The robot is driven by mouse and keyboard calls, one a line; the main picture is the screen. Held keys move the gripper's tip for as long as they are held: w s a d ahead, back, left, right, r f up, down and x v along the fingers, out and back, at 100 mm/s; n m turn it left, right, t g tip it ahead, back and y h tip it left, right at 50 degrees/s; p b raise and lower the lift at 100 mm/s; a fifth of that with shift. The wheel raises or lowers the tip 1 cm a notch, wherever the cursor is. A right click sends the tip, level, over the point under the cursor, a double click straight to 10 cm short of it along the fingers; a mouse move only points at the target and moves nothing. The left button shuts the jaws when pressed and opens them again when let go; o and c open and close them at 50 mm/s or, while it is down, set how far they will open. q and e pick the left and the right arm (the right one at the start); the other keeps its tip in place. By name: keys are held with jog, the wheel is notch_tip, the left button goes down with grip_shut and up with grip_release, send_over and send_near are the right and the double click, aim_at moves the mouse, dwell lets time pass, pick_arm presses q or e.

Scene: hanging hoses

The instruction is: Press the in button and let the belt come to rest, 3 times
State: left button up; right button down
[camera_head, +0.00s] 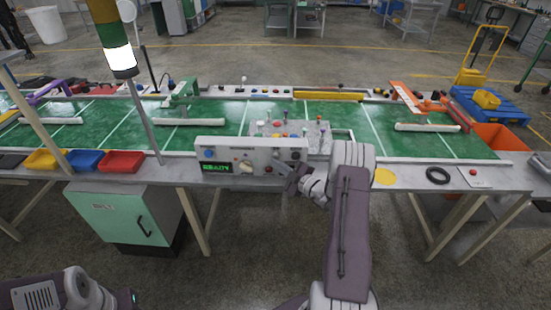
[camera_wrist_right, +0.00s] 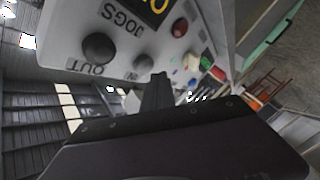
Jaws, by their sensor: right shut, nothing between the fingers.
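A pale control panel (camera_head: 225,150) stands at the front edge of the green belt (camera_head: 385,140), with a green-lit display (camera_head: 216,167). In the right wrist view the panel (camera_wrist_right: 200,50) appears upside down. A grey round button (camera_wrist_right: 143,62) sits by the label IN, and a black knob-like button (camera_wrist_right: 100,47) by OUT. A yellow-digit display (camera_wrist_right: 155,6) marked JOGS is cut off at the top. My right gripper (camera_head: 290,181) is shut and empty at the panel's lower right; its dark fingertips (camera_wrist_right: 160,78) are close to the grey button. I cannot tell whether they touch.
Red and blue bins (camera_head: 122,162) stand left of the panel. A black ring (camera_head: 438,175) and yellow disc (camera_head: 385,176) lie at the front edge to the right. A tray of colored pegs (camera_head: 290,130) sits behind the panel. A signal post (camera_head: 120,60) rises at left. My left arm shows at lower left.

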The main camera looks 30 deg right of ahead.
jog(key=shift+w+d, duration=0.1)
jog(key=shift+w, duration=0.1)
jog(key=shift+w+d, duration=0.25)
jog(key=shift+w, duration=0.15)
dwell(0.7)
dwell(0.4)
jog(key=shift+s+a+p, duration=0.45)
jog(key=shift+s+a, duration=0.05)
jog(key=shift+s, duration=0.3)
jog(key=s+a, duration=0.1)
jog(key=s+p, duration=0.1)
jog(key=s, duration=0.1)
jog(key=s+a+p, duration=0.1)
jog(key=shift+s+a, duration=0.15)
jog(key=shift+a, duration=0.15)
dwell(1.7)
